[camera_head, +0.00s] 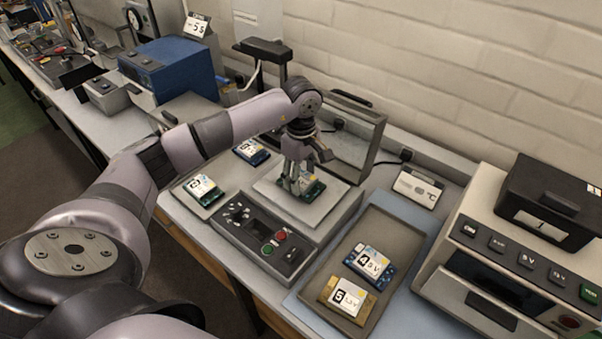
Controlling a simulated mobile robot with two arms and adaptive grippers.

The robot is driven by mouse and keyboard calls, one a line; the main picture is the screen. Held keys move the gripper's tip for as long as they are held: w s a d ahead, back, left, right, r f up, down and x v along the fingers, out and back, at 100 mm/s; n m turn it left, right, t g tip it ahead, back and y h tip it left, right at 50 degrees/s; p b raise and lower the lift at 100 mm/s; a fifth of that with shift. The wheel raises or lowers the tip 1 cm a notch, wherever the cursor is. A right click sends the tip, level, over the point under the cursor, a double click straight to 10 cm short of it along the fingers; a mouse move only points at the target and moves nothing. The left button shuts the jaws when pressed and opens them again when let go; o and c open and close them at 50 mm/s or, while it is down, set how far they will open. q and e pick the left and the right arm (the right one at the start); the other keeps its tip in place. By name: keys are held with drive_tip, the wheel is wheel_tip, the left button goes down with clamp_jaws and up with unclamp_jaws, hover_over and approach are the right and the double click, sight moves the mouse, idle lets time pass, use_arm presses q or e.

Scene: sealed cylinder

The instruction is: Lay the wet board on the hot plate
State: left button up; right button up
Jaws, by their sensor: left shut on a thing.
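My left gripper (297,180) points down over the hot plate and is shut on a green board (313,190). The fingers and wrist hide part of this board. It is at or just above the pale top of the hot plate (333,199); I cannot tell whether it touches. The hot plate's grey housing has a dial and green and red buttons at its front. I cannot tell from the picture whether the held board is wet. My right gripper is out of view.
A green board (203,190) and a blue board (251,151) lie left of the plate. A tray (398,228) at right holds a blue board (371,267) and a gold board (346,298). A framed clear panel (355,145) stands behind, with a °C display (418,188) beside it.

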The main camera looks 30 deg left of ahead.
use_arm(q)
drive_tip(key=shift+f, duration=0.1)
drive_tip(key=o, duration=1.2)
drive_tip(key=shift+c, duration=0.2)
drive_tip(key=shift+o, duration=0.2)
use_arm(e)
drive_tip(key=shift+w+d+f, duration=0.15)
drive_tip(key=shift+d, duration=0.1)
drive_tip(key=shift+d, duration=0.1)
